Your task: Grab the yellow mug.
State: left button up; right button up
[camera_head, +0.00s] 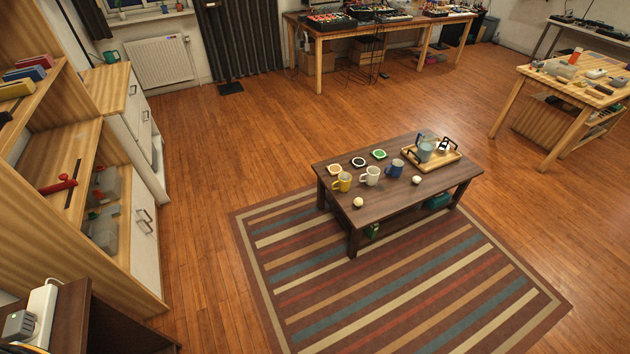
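The yellow mug (342,182) stands upright on the left part of the dark wooden coffee table (386,204), near its left end. A white mug (370,176) and a blue mug (395,168) stand in a row to its right. Neither my left nor my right gripper shows in the head view.
Coasters (358,162) lie behind the mugs. A wooden tray (444,158) with a pitcher is at the table's right end. A small pale ball (358,202) sits near the front edge. A striped rug (420,290) lies under the table. Shelves (75,170) stand left; open floor (210,150) lies between.

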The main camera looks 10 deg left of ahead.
aim_at(344, 178)
jog(key=i+j+z, duration=0.3)
jog(key=z, duration=0.2)
jog(key=i+j+z, duration=0.25)
jog(key=j+z, duration=0.25)
jog(key=i+j, duration=0.15)
jog(key=j, duration=0.25)
jog(key=i+j+z, duration=0.1)
jog(key=j, duration=0.25)
jog(key=i+j, duration=0.25)
jog(key=j, duration=0.15)
jog(key=i+j, duration=0.15)
jog(key=j, duration=0.25)
jog(key=i+j+z, duration=0.1)
jog(key=j, duration=0.3)
jog(key=i+j, duration=0.2)
jog(key=j, duration=0.25)
jog(key=i+j+z, duration=0.1)
jog(key=j, duration=0.3)
jog(key=i+j, duration=0.15)
jog(key=j, duration=0.25)
